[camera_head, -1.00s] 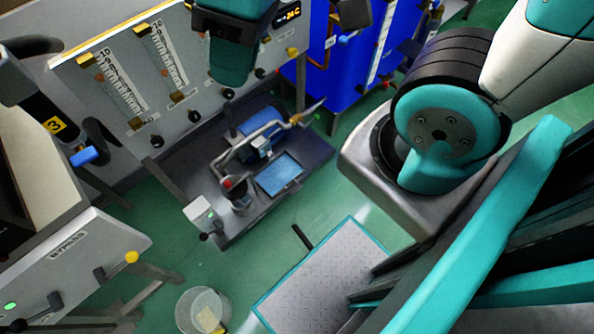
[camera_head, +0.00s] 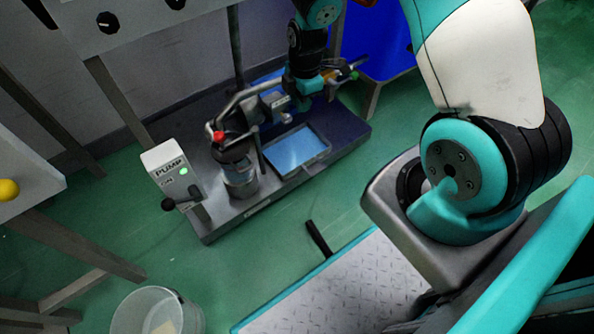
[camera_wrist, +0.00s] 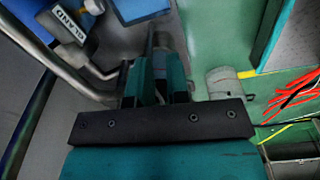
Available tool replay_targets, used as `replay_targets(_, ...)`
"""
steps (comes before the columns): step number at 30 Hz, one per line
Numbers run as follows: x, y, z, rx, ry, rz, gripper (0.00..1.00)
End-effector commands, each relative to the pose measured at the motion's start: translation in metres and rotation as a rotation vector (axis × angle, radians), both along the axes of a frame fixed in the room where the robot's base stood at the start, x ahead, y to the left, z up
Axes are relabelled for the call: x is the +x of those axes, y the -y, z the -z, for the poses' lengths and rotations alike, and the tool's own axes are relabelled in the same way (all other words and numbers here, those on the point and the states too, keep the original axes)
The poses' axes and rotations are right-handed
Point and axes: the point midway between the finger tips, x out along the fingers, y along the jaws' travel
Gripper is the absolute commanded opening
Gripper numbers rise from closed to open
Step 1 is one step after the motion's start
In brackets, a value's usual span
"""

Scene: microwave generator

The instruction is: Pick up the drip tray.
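The drip tray (camera_head: 298,152), a shallow rectangle with a bright blue inside and a dark rim, lies on the dark pump skid in the head view. It is just right of the cylindrical pump body. My gripper (camera_head: 305,100) hangs over the skid behind the tray's upper right side, near the bent pipework. It appears apart from the tray. In the wrist view two teal fingers (camera_wrist: 158,80) stand with a narrow gap between them. A grey bar shows beyond the gap, and I cannot tell whether it lies between the fingers.
The pump box (camera_head: 170,165) with a black lever stands at the skid's left corner. A bent metal pipe (camera_head: 243,97) runs behind the tray. A clear bucket (camera_head: 155,312) stands on the floor at lower left. Green floor lies open before the skid.

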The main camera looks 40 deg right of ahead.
Motion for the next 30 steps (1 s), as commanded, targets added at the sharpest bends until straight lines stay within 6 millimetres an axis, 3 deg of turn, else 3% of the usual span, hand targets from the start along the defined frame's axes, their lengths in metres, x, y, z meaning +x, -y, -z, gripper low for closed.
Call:
replay_targets(1,-0.002,0.010,0.046,-0.014,-0.010,-0.031,0.16)
replay_targets(4,-0.004,0.025,0.083,-0.035,-0.017,-0.093,0.16)
replay_targets(11,-0.006,0.036,0.122,-0.054,-0.024,-0.149,0.16)
replay_targets(22,-0.006,0.035,0.204,-0.053,-0.024,-0.149,0.16)
replay_targets(30,-0.006,0.035,0.229,-0.053,-0.023,-0.149,0.16)
